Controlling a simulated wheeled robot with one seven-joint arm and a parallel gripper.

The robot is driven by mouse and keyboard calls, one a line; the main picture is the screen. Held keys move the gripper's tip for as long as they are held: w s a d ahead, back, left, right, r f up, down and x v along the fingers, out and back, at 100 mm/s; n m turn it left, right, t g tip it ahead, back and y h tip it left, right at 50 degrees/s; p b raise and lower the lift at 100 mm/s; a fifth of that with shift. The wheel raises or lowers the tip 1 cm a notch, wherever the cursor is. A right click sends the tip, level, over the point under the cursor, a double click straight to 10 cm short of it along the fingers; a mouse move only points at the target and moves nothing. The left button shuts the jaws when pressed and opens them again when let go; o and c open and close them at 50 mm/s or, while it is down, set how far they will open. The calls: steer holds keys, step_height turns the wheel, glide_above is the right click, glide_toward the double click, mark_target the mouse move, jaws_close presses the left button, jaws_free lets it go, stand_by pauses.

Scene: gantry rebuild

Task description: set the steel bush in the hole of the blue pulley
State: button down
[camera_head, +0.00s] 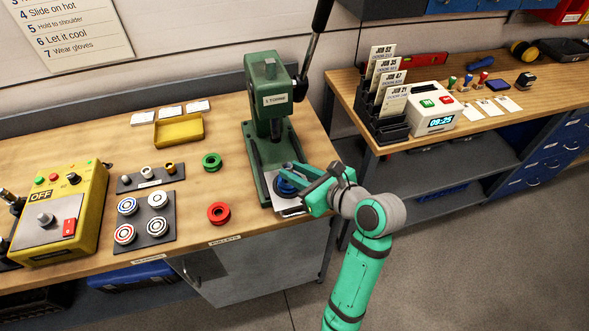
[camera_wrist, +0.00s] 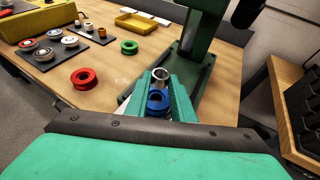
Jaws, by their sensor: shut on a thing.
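My gripper (camera_head: 291,183) reaches in from the right at the green press. It is shut on the steel bush (camera_wrist: 160,74), a short silver ring that shows between the fingertips in the wrist view. The blue pulley (camera_wrist: 157,101) lies below the fingers, with its dark hole facing up and looking empty. It also shows partly at the press in the head view (camera_head: 284,187), mostly covered by my fingers. The bush appears above and past the pulley's hole in the wrist view, not in it. I cannot tell the height between them.
The green press (camera_head: 270,95) stands close behind my gripper. A red pulley (camera_head: 218,212) and a green pulley (camera_head: 212,161) lie on the bench to the left. A dark tray of several round parts (camera_head: 140,244) and a yellow control box (camera_head: 84,215) are farther left.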

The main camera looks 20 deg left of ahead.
steer(key=shift+f, duration=1.95)
steer(key=c, duration=1.5)
jaws_free()
steer(key=shift+c, duration=0.2)
steer(key=shift+o, duration=0.5)
steer(key=v, duration=1.1)
steer(key=shift+r, duration=0.1)
